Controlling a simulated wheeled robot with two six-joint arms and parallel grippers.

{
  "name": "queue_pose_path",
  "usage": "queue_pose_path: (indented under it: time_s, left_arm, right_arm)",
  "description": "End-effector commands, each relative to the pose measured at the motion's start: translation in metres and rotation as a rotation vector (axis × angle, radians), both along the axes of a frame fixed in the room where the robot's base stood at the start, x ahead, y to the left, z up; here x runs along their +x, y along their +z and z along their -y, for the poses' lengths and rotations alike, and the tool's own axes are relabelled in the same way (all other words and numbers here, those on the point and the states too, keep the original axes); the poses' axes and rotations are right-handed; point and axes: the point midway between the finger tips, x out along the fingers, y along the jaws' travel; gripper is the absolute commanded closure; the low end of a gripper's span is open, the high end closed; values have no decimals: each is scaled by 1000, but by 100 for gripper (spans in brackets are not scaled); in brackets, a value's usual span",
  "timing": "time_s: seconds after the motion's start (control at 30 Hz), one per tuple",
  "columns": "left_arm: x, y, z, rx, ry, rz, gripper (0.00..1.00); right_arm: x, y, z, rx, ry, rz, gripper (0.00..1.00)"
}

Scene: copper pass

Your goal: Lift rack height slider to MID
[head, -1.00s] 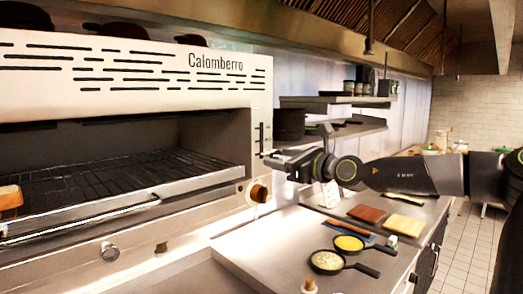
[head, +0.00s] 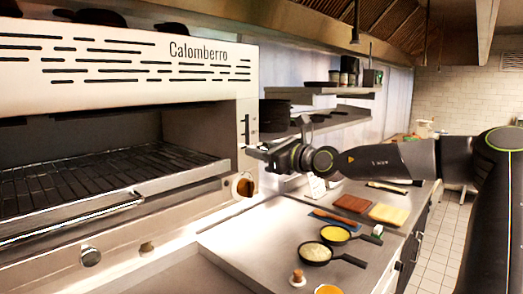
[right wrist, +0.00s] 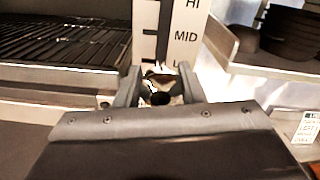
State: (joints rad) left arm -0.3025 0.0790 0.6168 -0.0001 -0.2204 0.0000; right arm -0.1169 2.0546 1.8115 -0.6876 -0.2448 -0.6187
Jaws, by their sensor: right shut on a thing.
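The broiler labelled Calomberro (head: 198,52) has a slider slot on its right front post (head: 246,122). In the right wrist view a white scale plate (right wrist: 180,18) reads HI at top, MID below, and a partly hidden L label lower down. The slider knob (right wrist: 160,98) sits between my right gripper's fingers, near the L label and below MID. My right gripper (head: 254,149) is shut on the knob at the slot's lower end; it also shows in the right wrist view (right wrist: 160,84). The wire rack (head: 100,178) is inside the broiler. My left gripper is out of view.
A round copper-coloured dial (head: 243,186) sits just below the gripper. Wall shelves (head: 345,117) with dark pots stand behind it. The counter right of the broiler holds two small pans (head: 318,252) and coloured boards (head: 388,214).

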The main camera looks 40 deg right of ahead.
Motion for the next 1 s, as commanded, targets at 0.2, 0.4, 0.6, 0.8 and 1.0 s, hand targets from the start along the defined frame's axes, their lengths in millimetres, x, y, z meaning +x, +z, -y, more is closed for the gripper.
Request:
queue_pose_path:
  time_s: [0.2,0.4,0.6,0.8,1.0]
  left_arm:
    - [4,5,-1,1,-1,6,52]
    - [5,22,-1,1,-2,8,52]
    - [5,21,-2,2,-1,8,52]
    - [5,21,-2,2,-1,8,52]
    - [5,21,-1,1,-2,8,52]
  right_arm:
    - [0,7,0,0,0,0,100]
    - [0,36,1,-2,-4,7,100]
    - [0,39,2,-2,-6,7,100]
    - [0,37,1,-2,-4,6,55]
    - [0,36,1,-2,-3,3,43]
